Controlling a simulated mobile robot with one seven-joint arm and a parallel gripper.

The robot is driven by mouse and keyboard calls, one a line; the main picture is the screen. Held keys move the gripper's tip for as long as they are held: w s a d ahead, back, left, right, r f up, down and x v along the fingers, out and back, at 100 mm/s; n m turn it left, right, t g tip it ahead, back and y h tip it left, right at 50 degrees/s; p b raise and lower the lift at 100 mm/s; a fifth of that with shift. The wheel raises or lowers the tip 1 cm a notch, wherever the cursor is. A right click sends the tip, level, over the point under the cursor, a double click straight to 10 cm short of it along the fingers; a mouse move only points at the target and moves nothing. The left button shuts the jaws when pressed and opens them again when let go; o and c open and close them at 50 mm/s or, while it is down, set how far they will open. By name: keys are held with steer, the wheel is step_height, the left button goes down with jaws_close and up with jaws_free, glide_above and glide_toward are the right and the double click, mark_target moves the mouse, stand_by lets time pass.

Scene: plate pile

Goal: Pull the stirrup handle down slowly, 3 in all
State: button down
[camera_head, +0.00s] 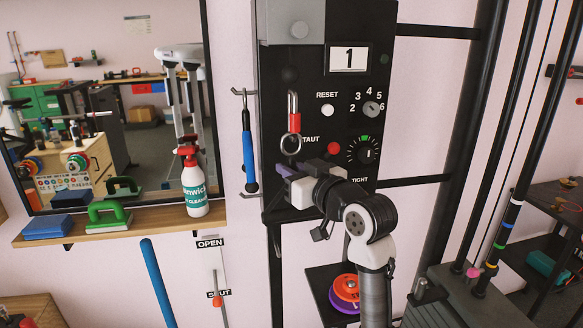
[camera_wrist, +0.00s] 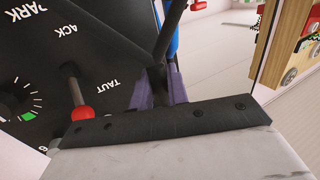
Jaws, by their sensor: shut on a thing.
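My gripper (camera_head: 294,167) is at the front of the black machine panel (camera_head: 310,85), below a red clip (camera_head: 293,110) and a dark ring (camera_head: 291,145). Its purple fingers (camera_wrist: 158,88) are shut on the dark stirrup handle (camera_wrist: 167,36), whose upright part rises from between them in the wrist view. In the head view most of the handle is hidden behind the fingers and wrist. The counter (camera_head: 349,57) on the panel reads 1. The tension dial (camera_head: 364,151) has a green mark at its top.
A red-tipped lever (camera_wrist: 82,112) stands out from the panel close to my gripper. A blue-handled tool (camera_head: 248,150) hangs to the left. A shelf (camera_head: 140,224) with a spray bottle (camera_head: 194,185) is further left. Dark upright posts (camera_head: 455,120) stand to the right.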

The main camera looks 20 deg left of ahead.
mark_target(295, 214)
steer(key=shift+f, duration=0.35)
steer(key=shift+f+b, duration=0.85)
steer(key=shift+f, duration=0.3)
steer(key=shift+f+b, duration=0.9)
steer(key=shift+f, duration=0.35)
steer(key=shift+f+b, duration=0.85)
steer(key=shift+f, duration=0.25)
steer(key=shift+f+b, duration=0.9)
steer(key=shift+f, duration=0.25)
